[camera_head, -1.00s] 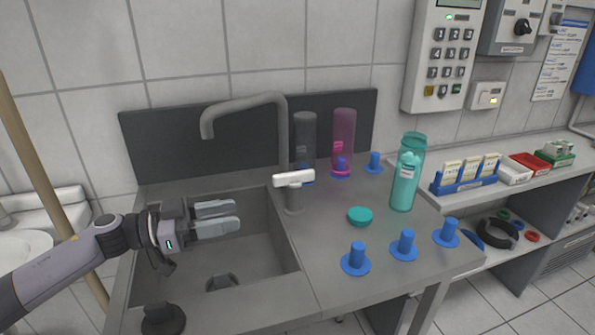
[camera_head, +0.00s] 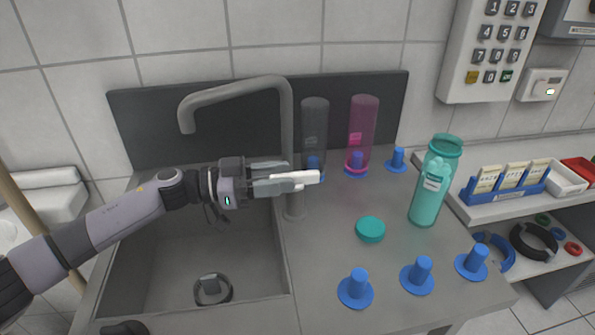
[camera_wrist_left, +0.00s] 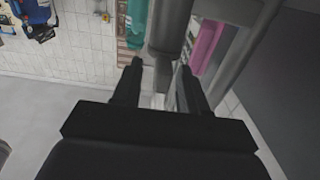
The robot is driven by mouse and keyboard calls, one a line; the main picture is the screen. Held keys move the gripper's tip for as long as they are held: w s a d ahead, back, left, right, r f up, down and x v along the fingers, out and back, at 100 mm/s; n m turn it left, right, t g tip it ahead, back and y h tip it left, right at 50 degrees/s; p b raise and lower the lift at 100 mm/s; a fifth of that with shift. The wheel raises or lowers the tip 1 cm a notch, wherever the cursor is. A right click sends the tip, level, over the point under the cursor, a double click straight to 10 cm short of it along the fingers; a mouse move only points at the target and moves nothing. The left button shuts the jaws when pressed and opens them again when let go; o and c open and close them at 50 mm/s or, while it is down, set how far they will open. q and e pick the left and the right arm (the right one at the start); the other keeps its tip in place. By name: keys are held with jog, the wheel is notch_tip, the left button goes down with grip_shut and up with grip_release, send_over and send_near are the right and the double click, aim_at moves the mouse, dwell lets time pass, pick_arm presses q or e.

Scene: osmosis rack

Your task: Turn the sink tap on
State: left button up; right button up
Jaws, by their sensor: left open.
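The grey sink tap (camera_head: 287,130) has an arched spout over the basin. Its white lever (camera_head: 306,178) sits on a short grey post (camera_head: 294,205) at the basin's right edge. My left gripper (camera_head: 275,180) comes in from the left at the lever's height, with its fingers open and their tips overlapping the lever's left part in the head view. In the left wrist view my left gripper (camera_wrist_left: 160,72) has its fingers apart, with a grey cylinder (camera_wrist_left: 168,28) ahead between them. I cannot tell whether the fingers touch the lever. My right gripper is out of view.
The sink basin (camera_head: 150,265) lies below my left arm.

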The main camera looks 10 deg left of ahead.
aim_at(319, 172)
pick_arm(q)
jog(key=shift+x, duration=1.8)
grip_shut()
